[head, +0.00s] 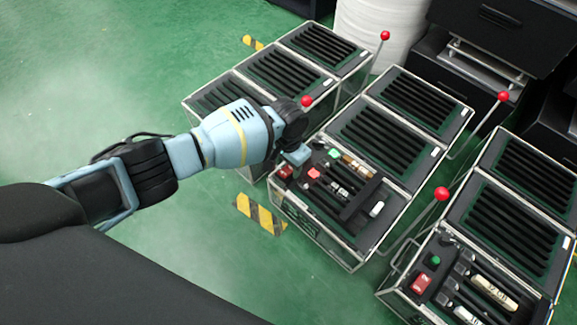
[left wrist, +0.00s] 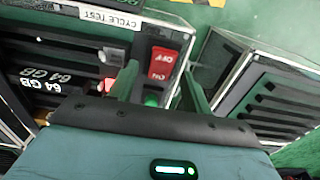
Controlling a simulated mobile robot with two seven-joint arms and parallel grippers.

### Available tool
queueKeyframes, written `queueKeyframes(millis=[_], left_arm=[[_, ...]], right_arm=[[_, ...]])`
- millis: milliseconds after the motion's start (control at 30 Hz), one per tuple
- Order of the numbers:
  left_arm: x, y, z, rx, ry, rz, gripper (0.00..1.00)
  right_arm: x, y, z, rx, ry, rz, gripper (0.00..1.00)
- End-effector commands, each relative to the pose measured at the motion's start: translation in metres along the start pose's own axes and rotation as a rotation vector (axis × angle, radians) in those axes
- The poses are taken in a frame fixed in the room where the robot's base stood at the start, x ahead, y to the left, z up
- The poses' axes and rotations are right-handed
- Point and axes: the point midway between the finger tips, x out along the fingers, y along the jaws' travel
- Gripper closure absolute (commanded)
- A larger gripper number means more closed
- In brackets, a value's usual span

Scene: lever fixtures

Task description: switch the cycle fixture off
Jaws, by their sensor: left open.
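The cycle fixture is the middle case (head: 330,222), with a dark front panel. In the left wrist view its label reads "CYCLE TEST" (left wrist: 110,19). A red rocker switch (left wrist: 162,63) marked ON and OFF sits near the label, with a green light (left wrist: 151,100) beside it. The red switch also shows in the head view (head: 285,172), near the panel's left corner. My left gripper (head: 297,157) is just above this corner. In the left wrist view its fingers (left wrist: 160,80) are open, one on each side of the switch. I cannot tell whether they touch the panel. The switch's tilt is unclear.
A similar case (head: 497,260) stands at the right, and another (head: 310,50) at the back left. Red-knobbed levers (head: 503,97) rise beside the cases. Small memory modules (left wrist: 55,78) lie in the panel. Green floor is free at the front left.

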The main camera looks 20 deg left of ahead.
Motion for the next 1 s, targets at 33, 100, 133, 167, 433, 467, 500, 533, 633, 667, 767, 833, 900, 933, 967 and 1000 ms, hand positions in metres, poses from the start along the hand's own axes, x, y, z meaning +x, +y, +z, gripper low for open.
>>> queueKeyframes(millis=[33, 100, 133, 167, 433, 467, 500, 533, 633, 667, 767, 833, 900, 933, 967, 1000], left_arm=[[0.005, 0.0, 0.0, 0.0, -0.001, -0.001, 0.51], [0.008, 0.0, 0.0, 0.0, 0.001, 0.0, 0.51], [0.009, 0.0, -0.001, 0.001, 0.001, 0.0, 0.51], [0.01, 0.0, -0.001, 0.001, 0.002, 0.0, 0.51], [0.01, 0.0, 0.0, 0.0, 0.001, 0.0, 0.51], [0.01, 0.0, 0.0, 0.0, 0.001, 0.0, 0.54], [0.01, 0.0, 0.0, 0.0, 0.001, 0.0, 0.59], [0.01, 0.0, 0.0, 0.001, 0.001, 0.0, 0.63], [0.01, 0.0, 0.0, 0.0, 0.001, 0.0, 0.76], [0.01, 0.0, 0.0, 0.0, 0.001, 0.0, 0.8], [0.01, 0.0, 0.0, 0.0, 0.001, 0.0, 0.93], [0.01, 0.0, 0.0, 0.0, 0.001, 0.0, 0.96], [0.01, 0.0, 0.0, 0.0, 0.003, 0.0, 0.96], [0.01, 0.0, 0.0, 0.0, 0.005, 0.0, 0.96], [0.01, 0.0, 0.001, 0.001, 0.008, 0.0, 0.96], [0.01, 0.0, 0.001, 0.001, 0.013, 0.0, 0.96]], right_arm=[[0.003, 0.001, -0.002, -0.001, 0.005, 0.001, 0.64], [0.005, 0.001, -0.004, -0.001, 0.01, 0.001, 0.64], [0.005, 0.002, -0.005, -0.002, 0.012, 0.001, 0.64], [0.006, 0.002, -0.006, -0.002, 0.014, 0.002, 0.64], [0.004, 0.002, -0.009, -0.002, 0.021, 0.002, 0.64], [0.004, 0.002, -0.009, -0.002, 0.021, 0.001, 0.64], [0.004, 0.001, -0.009, -0.002, 0.02, 0.001, 0.64], [0.004, 0.001, -0.008, -0.001, 0.019, 0.001, 0.64], [0.003, 0.001, -0.005, -0.001, 0.013, 0.0, 0.64], [0.002, 0.001, -0.005, 0.0, 0.012, 0.0, 0.64], [0.001, 0.0, -0.002, 0.0, 0.007, -0.001, 0.64], [0.001, 0.0, -0.001, 0.0, 0.004, -0.001, 0.64], [0.0, 0.0, 0.0, 0.001, 0.002, -0.001, 0.64], [0.0, 0.0, 0.0, 0.001, 0.001, -0.001, 0.64], [-0.001, 0.0, 0.001, 0.001, 0.0, -0.001, 0.64], [-0.002, -0.001, 0.001, 0.001, -0.001, -0.001, 0.64]])
